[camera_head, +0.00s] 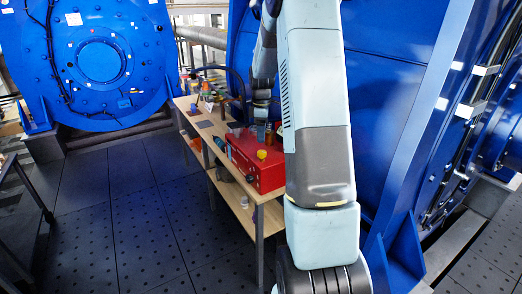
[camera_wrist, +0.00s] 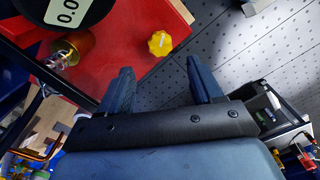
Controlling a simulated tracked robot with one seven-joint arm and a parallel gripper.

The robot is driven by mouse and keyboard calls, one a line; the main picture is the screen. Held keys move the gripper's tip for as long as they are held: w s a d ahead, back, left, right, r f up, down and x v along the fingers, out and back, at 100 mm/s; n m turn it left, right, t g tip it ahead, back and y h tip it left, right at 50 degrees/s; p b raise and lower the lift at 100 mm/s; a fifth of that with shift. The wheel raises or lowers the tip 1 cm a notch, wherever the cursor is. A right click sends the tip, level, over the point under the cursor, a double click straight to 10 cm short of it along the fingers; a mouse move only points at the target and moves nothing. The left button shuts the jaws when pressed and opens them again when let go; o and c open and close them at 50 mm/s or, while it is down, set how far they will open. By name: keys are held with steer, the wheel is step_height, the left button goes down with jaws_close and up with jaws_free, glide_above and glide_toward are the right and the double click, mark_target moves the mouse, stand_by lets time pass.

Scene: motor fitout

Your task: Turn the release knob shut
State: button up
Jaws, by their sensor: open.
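The release knob is most likely the small yellow lobed knob (camera_wrist: 160,43) on the red box (camera_wrist: 125,25). In the head view the yellow knob (camera_head: 262,154) is on the red box (camera_head: 270,178), which stands on the workbench. My gripper (camera_wrist: 159,66) is open and empty in the wrist view, its two dark fingers apart. The knob lies just beyond the fingertips in that picture, between their lines, and I see no contact. The depth between them is hard to judge. In the head view my arm hides part of the bench.
A black round gauge (camera_wrist: 70,10) reading 0.0 and a brass fitting (camera_wrist: 75,48) are beside the knob. The wooden workbench (camera_head: 271,213) holds several small items at its far end. Large blue machines stand behind it. The dark floor (camera_head: 120,215) to the left is clear.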

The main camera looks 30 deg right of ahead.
mark_target(262, 151)
step_height(262, 151, down, 8)
steer(key=shift+r, duration=0.1)
stand_by(0.4)
steer(key=c, duration=1.1)
